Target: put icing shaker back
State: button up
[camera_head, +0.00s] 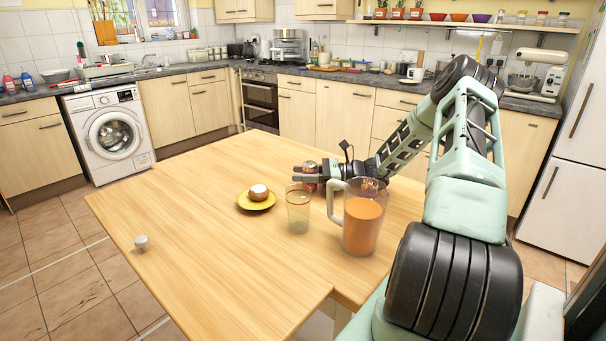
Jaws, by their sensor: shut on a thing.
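My gripper (303,175) reaches in from the right, low over the far right part of the wooden table. It is shut on a small reddish container with a greyish top (310,168), which looks like the icing shaker. The fingers cover part of it, and the glass in front hides its lower side. I cannot tell whether its base touches the table.
A clear jug of orange drink (363,220) and a glass (298,212) stand close in front of my gripper. A yellow saucer (245,204) bears a brown-and-white round item (259,192). A small greyish item (141,243) sits at the table's left edge. The table's (215,245) front left is clear.

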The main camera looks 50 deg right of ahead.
jog(key=o, duration=1.1)
jog(key=shift+c, duration=0.2)
jog(key=shift+s+d+r, duration=0.1)
jog(key=b+v, duration=0.1)
jog(key=v, duration=1)
jog(key=shift+s+d, duration=0.3)
